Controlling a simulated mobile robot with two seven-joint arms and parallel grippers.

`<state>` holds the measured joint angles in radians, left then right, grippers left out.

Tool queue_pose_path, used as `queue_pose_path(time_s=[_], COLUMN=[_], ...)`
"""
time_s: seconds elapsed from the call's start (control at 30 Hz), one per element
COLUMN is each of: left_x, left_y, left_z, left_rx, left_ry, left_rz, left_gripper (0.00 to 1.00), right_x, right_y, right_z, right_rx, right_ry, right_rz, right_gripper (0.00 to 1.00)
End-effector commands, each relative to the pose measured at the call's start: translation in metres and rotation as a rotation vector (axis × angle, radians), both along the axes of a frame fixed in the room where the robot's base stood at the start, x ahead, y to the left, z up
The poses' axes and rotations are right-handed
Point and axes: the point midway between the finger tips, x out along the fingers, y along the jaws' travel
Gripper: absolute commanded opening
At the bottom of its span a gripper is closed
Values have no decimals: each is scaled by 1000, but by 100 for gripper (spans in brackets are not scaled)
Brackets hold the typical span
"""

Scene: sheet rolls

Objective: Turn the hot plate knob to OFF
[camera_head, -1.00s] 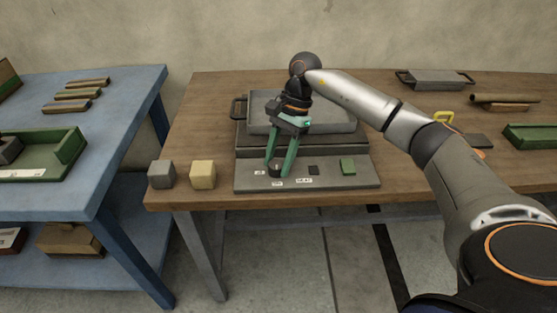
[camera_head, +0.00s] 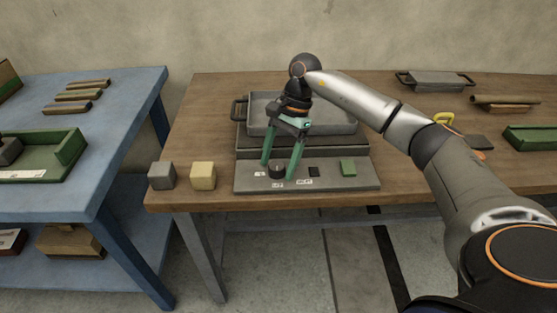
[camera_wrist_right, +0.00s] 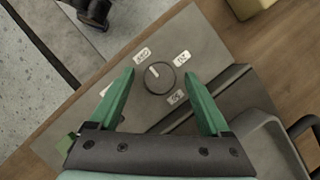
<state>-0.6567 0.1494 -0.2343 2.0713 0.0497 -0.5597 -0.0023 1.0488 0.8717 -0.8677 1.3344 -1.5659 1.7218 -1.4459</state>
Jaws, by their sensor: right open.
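The hot plate (camera_head: 350,182) stands on the wooden table, with a sloped grey control panel at its front. Its round dark knob (camera_head: 277,171) shows in the right wrist view (camera_wrist_right: 163,82), where its pale pointer faces up-left, toward the label (camera_wrist_right: 142,54) on the table-front side. Other white labels surround the knob; their print is too small to read surely. My right gripper (camera_head: 279,171) is open, one green finger on each side of the knob, with a gap on both sides in the wrist view (camera_wrist_right: 159,77). My left gripper is not in view.
A grey tray (camera_head: 340,125) lies on the hot plate behind my gripper. Grey (camera_head: 161,175) and yellow (camera_head: 203,175) cubes stand left of the panel. A blue table (camera_head: 110,130) is further left.

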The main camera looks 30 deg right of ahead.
Motion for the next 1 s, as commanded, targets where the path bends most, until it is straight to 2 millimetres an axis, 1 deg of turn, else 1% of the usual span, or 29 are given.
queue_pose_path(time_s=[0.07,0.17,0.27,0.5,0.63,0.8,1.0], left_x=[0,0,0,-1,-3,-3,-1], left_y=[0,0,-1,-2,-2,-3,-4], left_z=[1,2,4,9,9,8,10], left_rx=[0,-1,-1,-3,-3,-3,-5], left_ry=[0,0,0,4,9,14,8], left_rz=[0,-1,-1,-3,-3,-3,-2], left_gripper=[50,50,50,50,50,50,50], right_x=[0,2,4,9,11,12,12], right_y=[-1,-5,-12,-31,-39,-45,-46], right_z=[3,13,31,81,100,114,116], right_rx=[0,0,0,1,1,0,0], right_ry=[-1,-1,-4,-4,-3,-1,1], right_rz=[-1,-2,-2,-2,-2,1,1], right_gripper=[81,81,81,81,81,81,81])
